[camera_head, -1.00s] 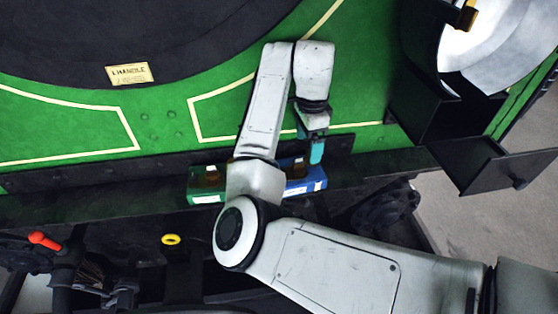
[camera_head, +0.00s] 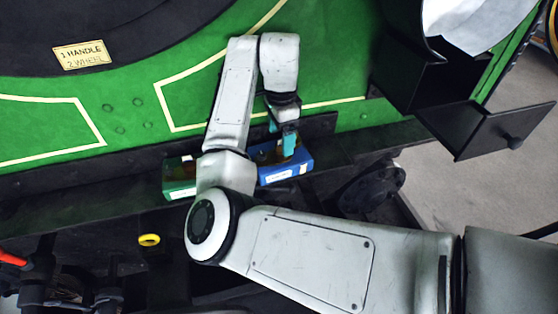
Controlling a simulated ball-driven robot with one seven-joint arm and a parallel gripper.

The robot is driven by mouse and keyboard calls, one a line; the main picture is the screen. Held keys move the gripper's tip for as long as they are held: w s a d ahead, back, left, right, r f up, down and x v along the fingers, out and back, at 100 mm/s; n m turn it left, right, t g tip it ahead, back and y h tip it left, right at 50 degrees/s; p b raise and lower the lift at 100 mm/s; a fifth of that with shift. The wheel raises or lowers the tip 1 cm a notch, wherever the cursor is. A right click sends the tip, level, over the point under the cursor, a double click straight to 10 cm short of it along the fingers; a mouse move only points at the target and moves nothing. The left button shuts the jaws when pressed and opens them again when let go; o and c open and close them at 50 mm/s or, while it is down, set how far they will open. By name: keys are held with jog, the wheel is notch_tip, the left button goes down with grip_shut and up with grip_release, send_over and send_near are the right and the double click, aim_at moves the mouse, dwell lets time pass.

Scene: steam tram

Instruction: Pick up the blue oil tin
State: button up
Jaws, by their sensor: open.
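The blue oil tin (camera_head: 297,166) sits on a dark ledge below the green panel, with a white label on its front. My gripper (camera_head: 281,148) has teal fingers and hangs over the tin's top, its tips overlapping the tin in this view. I cannot tell whether the fingers touch it. The gripper is open. My arm covers the left part of the tin's surroundings.
A green tin (camera_head: 180,178) stands left of the blue one, partly behind my arm. An open black drawer (camera_head: 495,135) juts out at the right. A yellow ring (camera_head: 149,240) and a red-tipped lever (camera_head: 12,258) are lower left.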

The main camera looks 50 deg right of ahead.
aim_at(280, 153)
notch_tip(280, 153, down, 5)
jog(key=b, duration=0.3)
jog(key=shift+r+b, duration=0.1)
jog(key=shift+b, duration=0.2)
jog(key=shift+r, duration=0.1)
jog(key=shift+c, duration=0.2)
grip_shut()
